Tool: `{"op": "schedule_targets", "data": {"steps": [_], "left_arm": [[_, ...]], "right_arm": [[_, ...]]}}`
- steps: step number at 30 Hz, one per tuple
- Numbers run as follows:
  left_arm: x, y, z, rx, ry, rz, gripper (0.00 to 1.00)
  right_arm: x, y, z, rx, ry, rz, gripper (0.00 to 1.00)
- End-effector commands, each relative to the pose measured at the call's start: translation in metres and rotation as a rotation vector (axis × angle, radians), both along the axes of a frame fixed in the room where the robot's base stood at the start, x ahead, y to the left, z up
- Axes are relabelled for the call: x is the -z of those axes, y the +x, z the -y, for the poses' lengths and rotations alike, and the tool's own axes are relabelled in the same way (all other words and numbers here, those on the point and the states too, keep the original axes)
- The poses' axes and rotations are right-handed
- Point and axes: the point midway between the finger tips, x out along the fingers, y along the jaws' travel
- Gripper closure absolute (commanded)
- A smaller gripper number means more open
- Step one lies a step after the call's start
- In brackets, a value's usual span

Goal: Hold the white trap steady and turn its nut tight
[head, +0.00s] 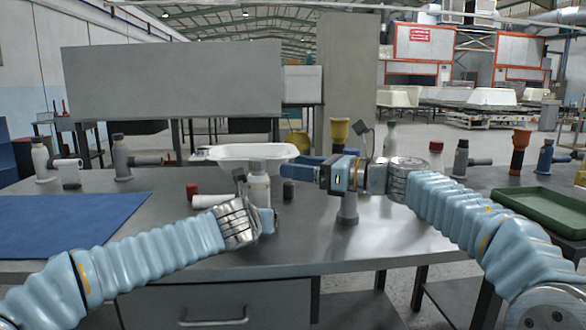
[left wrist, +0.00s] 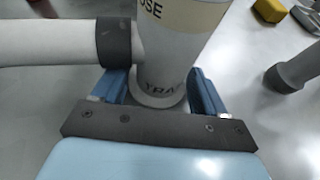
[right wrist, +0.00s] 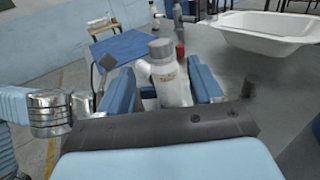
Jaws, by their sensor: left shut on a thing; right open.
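The white trap (head: 259,190) stands upright on the grey table, with a grey cap-like nut on top and a white side pipe (head: 212,201) pointing left. My left gripper (head: 262,217) is shut around its lower body. In the left wrist view the trap (left wrist: 180,55) sits between the blue fingers, with a cream band partly reading "OSE" and a dark ring on the side pipe; its top is out of frame. My right gripper (head: 293,166) is open and apart, to the right of the trap's top. The right wrist view shows the grey nut (right wrist: 161,49) beyond the open fingers.
A white basin (head: 240,152) stands behind the trap. A blue mat (head: 65,222) lies at left and a green tray (head: 548,208) at right. Several other traps and bottles stand along the table's back. A red-capped item (head: 192,189) is close left. The front middle is clear.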

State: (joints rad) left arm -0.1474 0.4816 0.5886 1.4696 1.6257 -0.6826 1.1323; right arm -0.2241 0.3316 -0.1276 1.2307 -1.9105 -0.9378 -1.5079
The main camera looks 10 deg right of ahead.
Motion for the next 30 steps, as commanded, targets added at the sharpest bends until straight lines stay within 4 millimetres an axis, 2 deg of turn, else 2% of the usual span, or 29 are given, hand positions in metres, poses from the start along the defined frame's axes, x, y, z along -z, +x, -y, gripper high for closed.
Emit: {"op": "schedule_targets", "data": {"steps": [5,19,24,30], "left_arm": [[0.000,0.000,0.000,0.000,0.000,0.000,0.69],[0.000,0.000,0.000,0.000,0.000,0.000,0.69],[0.000,0.000,0.000,0.000,0.000,0.000,0.69],[0.000,0.000,0.000,0.000,0.000,0.000,0.69]], "right_arm": [[0.001,0.006,-0.010,-0.002,-0.001,-0.002,0.35],[0.001,0.053,-0.088,-0.001,-0.001,-0.001,0.35],[0.001,0.061,-0.101,0.000,-0.001,-0.001,0.35],[0.001,0.062,-0.104,0.000,0.000,-0.001,0.35]]}}
